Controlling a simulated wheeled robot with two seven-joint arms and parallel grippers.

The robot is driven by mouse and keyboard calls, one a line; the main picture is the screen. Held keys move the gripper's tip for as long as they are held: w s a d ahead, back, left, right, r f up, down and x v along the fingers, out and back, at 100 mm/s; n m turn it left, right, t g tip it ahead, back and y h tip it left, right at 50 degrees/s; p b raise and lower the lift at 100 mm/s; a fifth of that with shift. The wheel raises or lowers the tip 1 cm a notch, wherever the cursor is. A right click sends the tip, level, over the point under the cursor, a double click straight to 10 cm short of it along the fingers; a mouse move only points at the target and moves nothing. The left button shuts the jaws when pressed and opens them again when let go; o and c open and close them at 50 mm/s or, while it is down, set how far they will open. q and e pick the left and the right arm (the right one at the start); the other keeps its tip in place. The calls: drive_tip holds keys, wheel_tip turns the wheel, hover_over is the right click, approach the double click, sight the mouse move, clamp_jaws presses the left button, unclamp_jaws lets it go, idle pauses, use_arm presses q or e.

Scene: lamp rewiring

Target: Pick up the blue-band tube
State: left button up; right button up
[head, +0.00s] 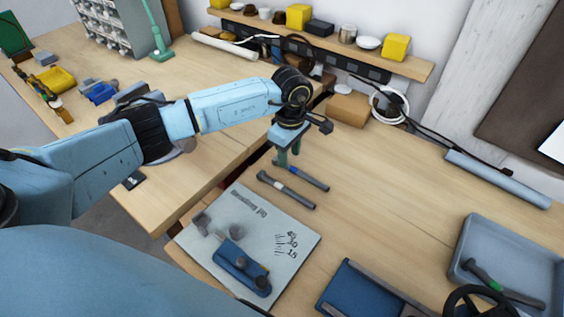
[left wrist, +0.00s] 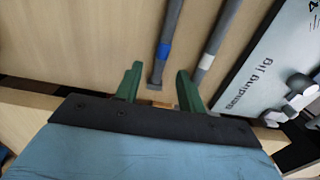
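The blue-band tube (head: 312,181) is a thin grey tube lying on the wooden bench, just beyond a similar white-band tube (head: 287,190). My left gripper (head: 288,160) points down at the near-left end of the blue-band tube. In the left wrist view the green fingers (left wrist: 159,85) are spread apart. The end of the blue-band tube (left wrist: 167,38) lies between them in the picture, with its blue band beyond the fingertips. I cannot tell how high the fingers are above it. The white-band tube (left wrist: 213,50) lies to the right, outside the fingers. My right gripper is not identifiable.
The bending jig board (head: 200,262) lies nearer, carrying a blue block (head: 240,267). A grey tray (head: 530,265) at the right holds a green-band tube (head: 492,282). A blue tray (head: 352,290) lies at the bottom. A cardboard box (head: 347,109) stands behind. Bench right of the tubes is clear.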

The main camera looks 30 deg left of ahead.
sight(290, 166)
use_arm(q)
wheel_tip(290, 166, down, 4)
drive_tip(key=shift+d+r, duration=0.15)
drive_tip(key=shift+r, duration=0.05)
clamp_jaws()
